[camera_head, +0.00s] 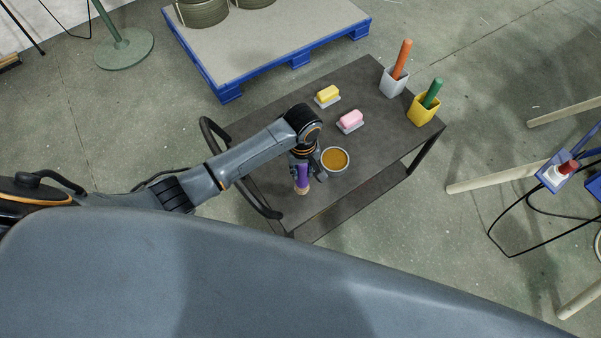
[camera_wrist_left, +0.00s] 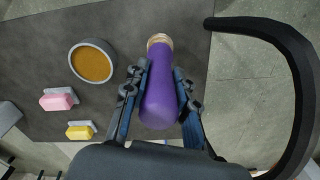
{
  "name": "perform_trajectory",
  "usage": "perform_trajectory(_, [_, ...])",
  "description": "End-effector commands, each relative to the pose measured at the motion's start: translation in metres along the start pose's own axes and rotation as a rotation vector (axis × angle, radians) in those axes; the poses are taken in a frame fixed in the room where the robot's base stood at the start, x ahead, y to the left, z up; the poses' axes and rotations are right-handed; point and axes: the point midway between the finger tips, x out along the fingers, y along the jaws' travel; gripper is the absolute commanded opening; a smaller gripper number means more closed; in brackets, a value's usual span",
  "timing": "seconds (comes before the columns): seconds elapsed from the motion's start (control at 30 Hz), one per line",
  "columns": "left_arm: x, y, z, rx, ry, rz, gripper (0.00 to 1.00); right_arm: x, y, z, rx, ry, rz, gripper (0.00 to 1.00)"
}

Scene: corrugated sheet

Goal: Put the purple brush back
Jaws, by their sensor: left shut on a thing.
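The purple brush (camera_head: 302,177) is in my left gripper (camera_head: 305,166), over the near left end of a dark cart top (camera_head: 290,200). In the left wrist view the purple brush (camera_wrist_left: 159,95) lies between the two fingers of the left gripper (camera_wrist_left: 158,100), which are shut on it. Its pale tip (camera_wrist_left: 159,40) points away from the gripper. I cannot tell whether the tip touches the cart. A grey cup (camera_head: 400,84) holds an orange handled thing (camera_head: 402,58), and a yellow cup (camera_head: 423,111) holds a green one (camera_head: 432,93). My right gripper is not in view.
A round bowl with orange-brown contents (camera_head: 335,160) stands right beside the left gripper. A pink block (camera_head: 351,119) and a yellow block (camera_head: 327,94) sit on small dishes farther back. A black cart handle (camera_head: 240,180) curves along the left end.

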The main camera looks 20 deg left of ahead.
Motion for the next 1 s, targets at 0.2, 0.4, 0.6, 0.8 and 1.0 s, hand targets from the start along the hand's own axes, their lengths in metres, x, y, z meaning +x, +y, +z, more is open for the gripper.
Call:
perform_trajectory(0.2, [0.021,-0.004,-0.008,-0.001,-0.002,-0.001,0.00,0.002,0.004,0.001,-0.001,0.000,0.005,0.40])
perform_trajectory(0.4, [0.040,-0.004,-0.008,0.000,0.001,0.001,0.00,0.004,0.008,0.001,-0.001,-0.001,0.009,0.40])
perform_trajectory(0.6, [0.040,-0.003,-0.008,0.000,0.001,0.002,0.00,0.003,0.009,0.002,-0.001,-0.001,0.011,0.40])
perform_trajectory(0.8, [0.042,-0.004,-0.008,0.000,0.001,0.001,0.43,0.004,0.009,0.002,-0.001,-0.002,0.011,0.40])
perform_trajectory(1.0, [0.041,-0.004,-0.008,0.000,0.001,0.001,0.50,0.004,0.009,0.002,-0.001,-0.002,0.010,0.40])
